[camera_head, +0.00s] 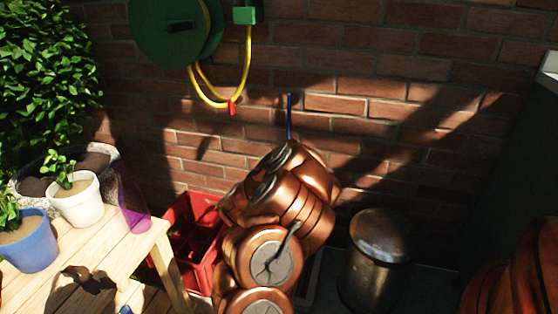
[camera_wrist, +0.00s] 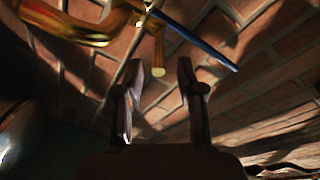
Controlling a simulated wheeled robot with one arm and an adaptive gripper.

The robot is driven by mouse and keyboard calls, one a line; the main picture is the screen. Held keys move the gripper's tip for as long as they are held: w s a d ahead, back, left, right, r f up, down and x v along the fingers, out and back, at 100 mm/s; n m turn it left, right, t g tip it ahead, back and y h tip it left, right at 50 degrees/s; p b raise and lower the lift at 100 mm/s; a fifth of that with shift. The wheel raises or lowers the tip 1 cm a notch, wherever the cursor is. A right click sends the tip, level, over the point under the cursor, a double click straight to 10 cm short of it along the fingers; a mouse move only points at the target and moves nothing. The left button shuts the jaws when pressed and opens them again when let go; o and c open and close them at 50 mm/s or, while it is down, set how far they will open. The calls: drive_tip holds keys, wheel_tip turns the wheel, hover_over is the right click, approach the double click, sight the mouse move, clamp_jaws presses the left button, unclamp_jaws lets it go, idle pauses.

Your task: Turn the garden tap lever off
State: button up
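The tap's blue lever (camera_wrist: 200,42) runs diagonally from the brass tap body (camera_wrist: 146,12) down to the right, above my right finger in the wrist view. In the head view the lever (camera_head: 289,116) stands nearly upright against the brick wall, just above my copper arm. The arm hides the tap body there. My gripper (camera_wrist: 159,66) is open, with its two dark fingers apart and nothing held. The round end of the spout (camera_wrist: 158,72) shows between the fingertips in the picture, apparently beyond them. I cannot tell whether a finger touches the lever.
A green hose reel (camera_head: 172,28) with a yellow hose (camera_head: 246,62) hangs on the wall, upper left. A red crate (camera_head: 195,222) stands behind my arm. A wooden table (camera_head: 112,250) with plant pots is at left. A metal bin (camera_head: 376,262) stands right of my arm.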

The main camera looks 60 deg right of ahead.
drive_tip(key=shift+a, duration=2.45)
drive_tip(key=shift+s+a, duration=0.1)
